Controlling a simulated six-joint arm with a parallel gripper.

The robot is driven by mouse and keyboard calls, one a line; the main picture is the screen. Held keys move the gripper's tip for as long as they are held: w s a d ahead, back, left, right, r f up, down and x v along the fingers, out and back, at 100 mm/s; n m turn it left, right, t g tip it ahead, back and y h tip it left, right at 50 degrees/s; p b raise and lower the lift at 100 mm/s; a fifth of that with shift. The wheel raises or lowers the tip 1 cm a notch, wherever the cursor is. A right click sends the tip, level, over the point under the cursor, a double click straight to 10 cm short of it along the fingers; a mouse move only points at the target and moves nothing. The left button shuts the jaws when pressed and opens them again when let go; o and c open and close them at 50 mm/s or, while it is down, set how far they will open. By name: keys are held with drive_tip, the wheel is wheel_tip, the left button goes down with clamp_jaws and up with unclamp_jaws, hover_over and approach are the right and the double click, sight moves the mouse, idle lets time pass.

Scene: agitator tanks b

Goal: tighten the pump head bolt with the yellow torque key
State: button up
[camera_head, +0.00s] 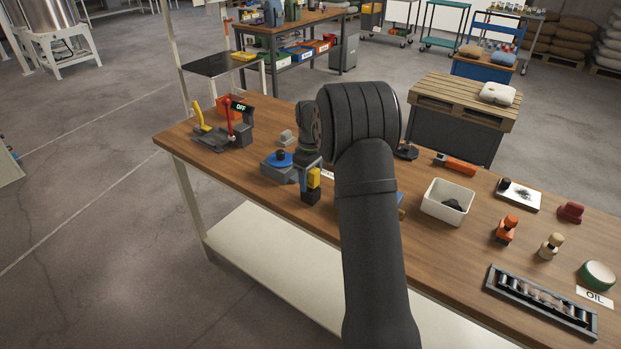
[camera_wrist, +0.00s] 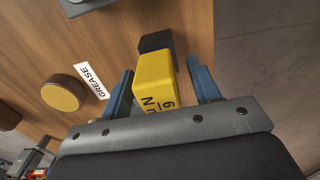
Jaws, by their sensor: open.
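The yellow torque key (camera_head: 314,178) stands near the table's front edge, with a dark block-shaped end (camera_head: 310,197) below its yellow part. In the wrist view the yellow key (camera_wrist: 153,80) shows dark lettering, and its dark end (camera_wrist: 155,42) lies beyond it. My gripper (camera_wrist: 162,76) is open, with one blue finger on each side of the key; a gap shows on the right side. In the head view my gripper (camera_head: 309,178) points down at the key. A blue disc with a dark knob (camera_head: 279,159) on a grey block, perhaps the pump head, sits just left. Its bolt cannot be made out.
A lever device with an "OFF" display (camera_head: 240,106) stands at the table's left end. A GREASE label (camera_wrist: 91,80) lies beside a tan disc (camera_wrist: 63,97).

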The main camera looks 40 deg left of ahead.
drive_tip(key=shift+f, duration=0.15)
drive_tip(key=c, duration=1.2)
drive_tip(key=shift+r, duration=0.2)
wheel_tip(320, 180, up, 4)
drive_tip(key=w+d+r, duration=0.1)
drive_tip(key=d+r, duration=0.1)
drive_tip(key=d, duration=0.1)
drive_tip(key=d+r, duration=0.2)
drive_tip(key=d, duration=0.2)
drive_tip(key=w+d+r, duration=0.1)
drive_tip(key=d+r, duration=0.1)
drive_tip(key=d, duration=0.2)
drive_tip(key=shift+w+d+r, duration=0.2)
drive_tip(key=shift+w+r, duration=0.1)
drive_tip(key=shift+r, duration=0.05)
